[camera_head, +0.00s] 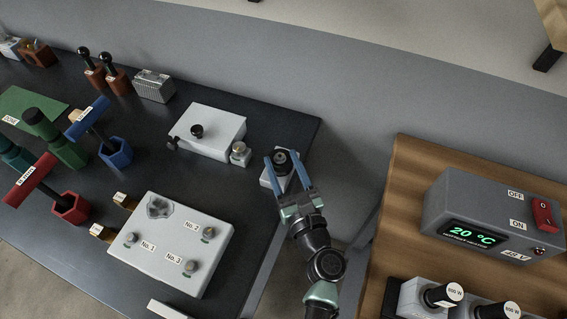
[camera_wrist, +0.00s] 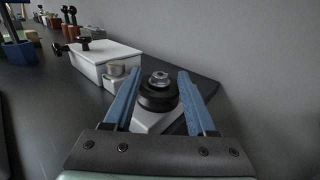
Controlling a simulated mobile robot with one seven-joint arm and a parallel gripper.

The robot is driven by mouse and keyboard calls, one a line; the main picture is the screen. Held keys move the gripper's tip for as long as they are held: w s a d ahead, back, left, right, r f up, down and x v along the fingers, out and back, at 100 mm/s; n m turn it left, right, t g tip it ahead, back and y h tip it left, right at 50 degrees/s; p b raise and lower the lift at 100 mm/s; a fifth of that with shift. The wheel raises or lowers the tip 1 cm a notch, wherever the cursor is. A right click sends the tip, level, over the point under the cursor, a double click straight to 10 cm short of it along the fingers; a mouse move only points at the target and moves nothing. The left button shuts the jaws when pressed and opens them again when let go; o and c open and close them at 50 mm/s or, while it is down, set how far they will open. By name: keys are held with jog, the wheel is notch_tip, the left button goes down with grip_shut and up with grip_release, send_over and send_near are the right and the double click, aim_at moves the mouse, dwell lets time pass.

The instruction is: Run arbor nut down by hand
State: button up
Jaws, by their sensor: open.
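The arbor stands on a small white block (camera_head: 267,181) near the right end of the dark bench. It carries a black round part (camera_wrist: 158,97) with a silver nut (camera_wrist: 160,78) on top; the nut also shows small in the head view (camera_head: 281,156). My gripper (camera_head: 282,155) is open, with its two blue fingers on either side of the black part and nut. In the wrist view the gripper (camera_wrist: 155,85) shows a gap between each finger and the nut. The fingers hide part of the white block.
A white box with a black knob (camera_head: 215,128) and a small block with a metal knob (camera_head: 240,152) stand just left of my gripper. A white panel with several knobs (camera_head: 165,245) lies nearer. A wooden bench with a grey 20 °C control box (camera_head: 480,215) is at right.

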grip_shut()
jog(key=shift+h, duration=0.3)
jog(key=shift+s+a+f+m+h+b, duration=0.15)
jog(key=shift+m+h+b, duration=0.15)
jog(key=shift+m+b, duration=0.15)
jog(key=h+b, duration=0.1)
jog(key=m+h+b, duration=0.2)
jog(key=h, duration=0.1)
jog(key=shift+a+f+m+t, duration=0.1)
jog(key=shift+a+m+t, duration=0.2)
jog(key=shift+t, duration=0.1)
jog(key=shift+a+m+h+b, duration=0.2)
jog(key=shift+m+h+b, duration=0.45)
jog(key=shift+h+b, duration=0.35)
jog(key=shift+a+r+m+g+h+b, duration=0.1)
jog(key=shift+m+g+h+b, duration=0.15)
jog(key=shift+m+h+b, duration=0.5)
jog(key=shift+a+r+m+g+h+b, duration=0.1)
jog(key=shift+m+g+h, duration=0.25)
jog(key=shift+h, duration=0.8)
jog(key=shift+m+h, duration=0.3)
